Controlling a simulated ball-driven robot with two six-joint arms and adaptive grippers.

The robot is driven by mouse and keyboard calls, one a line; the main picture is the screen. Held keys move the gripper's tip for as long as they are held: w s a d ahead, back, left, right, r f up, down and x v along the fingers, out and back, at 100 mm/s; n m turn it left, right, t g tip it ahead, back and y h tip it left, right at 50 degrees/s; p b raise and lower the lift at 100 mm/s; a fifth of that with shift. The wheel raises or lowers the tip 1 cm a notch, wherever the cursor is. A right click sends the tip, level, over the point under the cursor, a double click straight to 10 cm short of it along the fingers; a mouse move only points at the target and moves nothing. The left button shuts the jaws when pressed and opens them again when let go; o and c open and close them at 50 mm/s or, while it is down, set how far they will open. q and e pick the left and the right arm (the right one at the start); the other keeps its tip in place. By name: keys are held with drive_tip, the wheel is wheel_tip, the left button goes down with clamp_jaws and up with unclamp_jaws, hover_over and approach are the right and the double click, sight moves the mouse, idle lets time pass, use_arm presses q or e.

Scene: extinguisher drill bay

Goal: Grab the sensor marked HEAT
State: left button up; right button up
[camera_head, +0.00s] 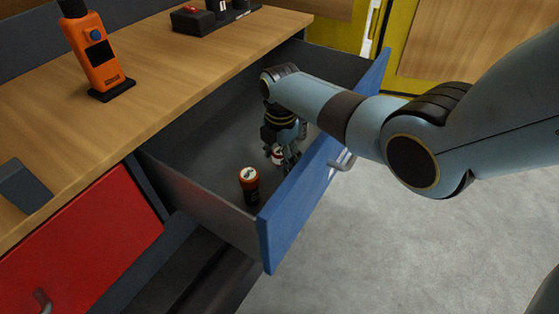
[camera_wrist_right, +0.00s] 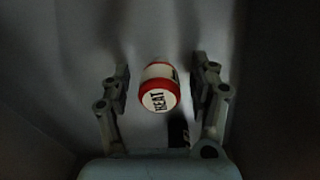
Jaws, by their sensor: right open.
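The sensor marked HEAT (camera_wrist_right: 158,90), white with red bands, stands inside the open blue-fronted drawer (camera_head: 262,236). In the right wrist view it sits between the two fingers of my right gripper (camera_wrist_right: 161,95), with a gap on both sides. In the head view, my right gripper (camera_head: 284,157) reaches down into the drawer, and the white and red sensor (camera_head: 278,155) shows partly behind its fingers. The gripper is open. My left gripper is in neither view.
The drawer walls are close around my right gripper. An orange handheld device (camera_head: 93,55) stands on the wooden worktop (camera_head: 150,75). A red drawer (camera_head: 85,240) is at left.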

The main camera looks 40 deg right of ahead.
clamp_jaws()
drive_tip(key=shift+r, duration=0.1)
